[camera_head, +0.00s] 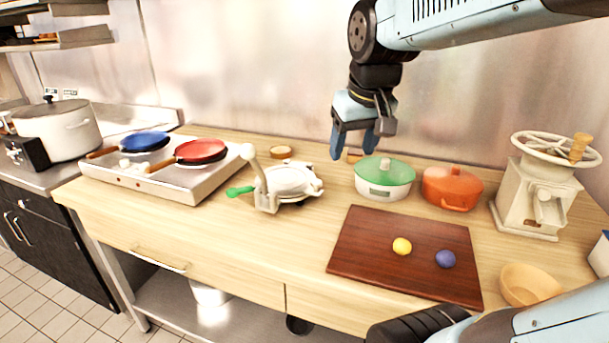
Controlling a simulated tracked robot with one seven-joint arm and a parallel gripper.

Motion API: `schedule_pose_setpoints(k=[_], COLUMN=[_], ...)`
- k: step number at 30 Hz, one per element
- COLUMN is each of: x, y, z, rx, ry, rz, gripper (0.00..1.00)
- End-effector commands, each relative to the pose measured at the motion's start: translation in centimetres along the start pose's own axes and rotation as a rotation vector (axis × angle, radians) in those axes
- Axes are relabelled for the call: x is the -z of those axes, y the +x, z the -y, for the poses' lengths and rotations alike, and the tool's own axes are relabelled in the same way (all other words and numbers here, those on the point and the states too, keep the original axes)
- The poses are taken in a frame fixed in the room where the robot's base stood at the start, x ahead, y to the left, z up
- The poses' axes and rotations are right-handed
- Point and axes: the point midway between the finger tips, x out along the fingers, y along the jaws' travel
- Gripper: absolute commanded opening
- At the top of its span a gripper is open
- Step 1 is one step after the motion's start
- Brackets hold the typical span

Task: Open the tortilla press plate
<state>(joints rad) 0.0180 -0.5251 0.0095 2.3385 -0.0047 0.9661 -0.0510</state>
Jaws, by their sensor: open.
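The tortilla press (289,179) is a whitish metal device on the wooden counter, left of the picture's middle. Its round plate looks shut, lying flat on the base. My gripper (353,147) hangs in the air, pointing down, to the right of the press and above the counter's back part. Its blue fingers are apart and empty.
A green-lidded pot (384,172) stands close below my gripper, with an orange pot (452,187) beside it. A dark cutting board (375,240) holds a yellow and a purple ball. A two-pan burner (178,172) is left of the press. Bare counter lies in front of the press.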

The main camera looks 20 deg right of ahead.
Motion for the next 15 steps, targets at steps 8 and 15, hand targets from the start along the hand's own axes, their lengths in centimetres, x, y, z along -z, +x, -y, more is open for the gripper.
schedule_pose_setpoints(k=[8,15], x=[6.3,11.2], y=[2.4,5.5], z=[-0.3,-0.5], rx=[0.002,0.013], ry=[-0.034,-0.065], rz=[0.116,0.211], gripper=[0.61,0.61])
